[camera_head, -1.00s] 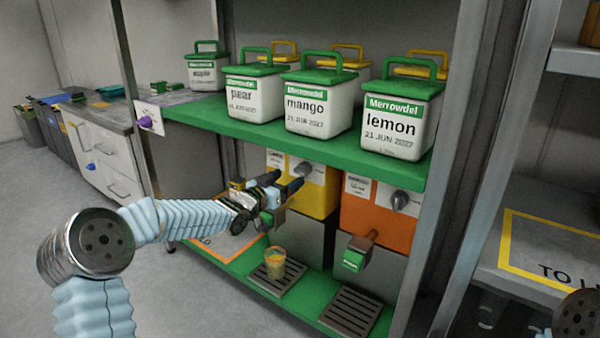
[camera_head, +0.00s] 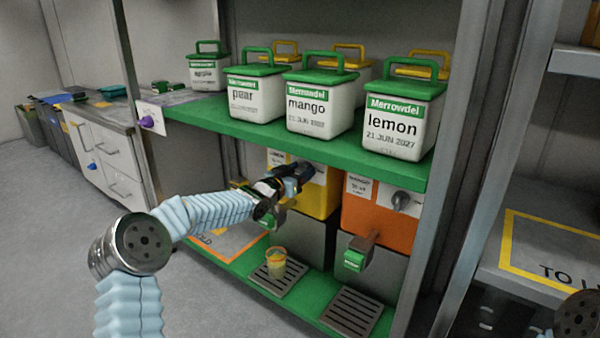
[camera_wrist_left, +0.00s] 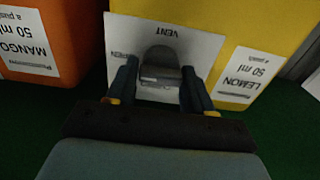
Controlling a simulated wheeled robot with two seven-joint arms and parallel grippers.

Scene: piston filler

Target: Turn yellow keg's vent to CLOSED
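The yellow keg (camera_head: 320,201) stands under the green shelf and is labelled LEMON in the left wrist view (camera_wrist_left: 232,30). Its grey vent knob (camera_wrist_left: 160,66) sits on a white plate (camera_wrist_left: 200,45) marked VENT, upside down in that view. A partly hidden word, seemingly OPEN, is on the plate's left side there. My left gripper (camera_head: 301,176) is at the keg's front. In the wrist view its two fingers (camera_wrist_left: 160,78) stand open, one on each side of the knob, with narrow gaps. In the head view the gripper hides the knob. My right gripper is out of view.
An orange keg (camera_head: 375,222) with its own knob (camera_head: 400,201) stands to the right. The green shelf (camera_head: 290,138) with labelled tubs is close above my left gripper. A cup (camera_head: 276,263) stands on a drip tray (camera_head: 283,283) below.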

